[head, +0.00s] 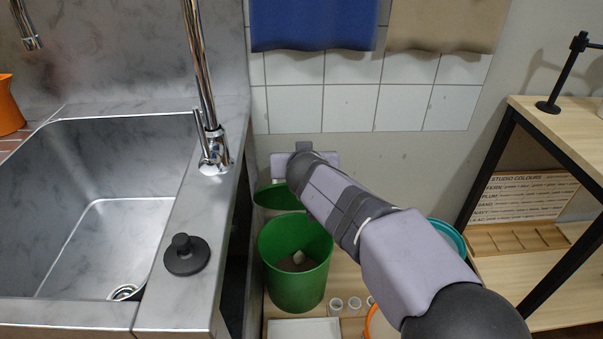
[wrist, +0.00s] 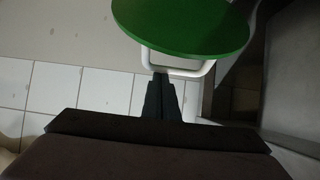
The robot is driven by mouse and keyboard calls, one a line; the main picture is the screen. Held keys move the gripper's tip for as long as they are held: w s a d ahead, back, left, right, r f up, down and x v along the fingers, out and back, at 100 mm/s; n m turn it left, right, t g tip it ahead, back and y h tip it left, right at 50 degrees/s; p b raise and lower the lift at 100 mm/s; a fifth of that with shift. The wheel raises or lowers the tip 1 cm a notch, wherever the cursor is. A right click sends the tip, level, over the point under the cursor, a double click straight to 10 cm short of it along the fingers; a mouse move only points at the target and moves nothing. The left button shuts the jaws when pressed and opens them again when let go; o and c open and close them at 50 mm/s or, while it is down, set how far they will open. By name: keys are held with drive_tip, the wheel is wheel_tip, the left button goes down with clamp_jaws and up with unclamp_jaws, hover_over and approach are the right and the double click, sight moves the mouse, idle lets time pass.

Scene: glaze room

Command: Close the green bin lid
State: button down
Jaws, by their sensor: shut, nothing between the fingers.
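The green bin (head: 283,275) stands upright on the wooden floor right of the sink unit, its mouth uncovered and something small and pale inside. Its green lid (head: 272,197) is raised behind the bin, near the wall, partly covered by my arm. In the wrist view the lid (wrist: 180,24) is a green disc at the top with a white loop (wrist: 203,70) at its edge. My gripper (wrist: 161,76) is shut and empty, its tips close to this loop; I cannot tell whether they touch. In the head view my fingers are hidden behind the arm's end.
The sink unit (head: 172,240) borders the bin on the left. A teal container (head: 449,236) and an orange one (head: 373,327) are partly behind my arm. A shelf (head: 560,130) stands at right.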

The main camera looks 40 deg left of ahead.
drive_tip(key=shift+s+d+f+t+y+b, duration=0.3)
drive_tip(key=shift+s+d+f+b, duration=0.25)
drive_tip(key=shift+b, duration=2.65)
drive_tip(key=shift+s+d+f+t+y+b, duration=0.35)
drive_tip(key=shift+s+d+b, duration=0.3)
drive_tip(key=shift+b, duration=2.5)
drive_tip(key=s+d+f+b, duration=0.5)
drive_tip(key=f+b, duration=0.2)
drive_tip(key=b, duration=0.8)
drive_tip(key=s+d+f+t+y+b, duration=0.1)
drive_tip(key=s+d+f+b, duration=0.4)
drive_tip(key=b, duration=1)
drive_tip(key=shift+f+b, duration=0.3)
drive_tip(key=shift+f, duration=0.9)
drive_tip(key=shift+w, duration=0.1)
drive_tip(key=r+p+v, duration=0.1)
drive_tip(key=p+v, duration=0.1)
drive_tip(key=v, duration=0.6)
drive_tip(key=shift+r, duration=0.15)
drive_tip(key=shift+a, duration=0.1)
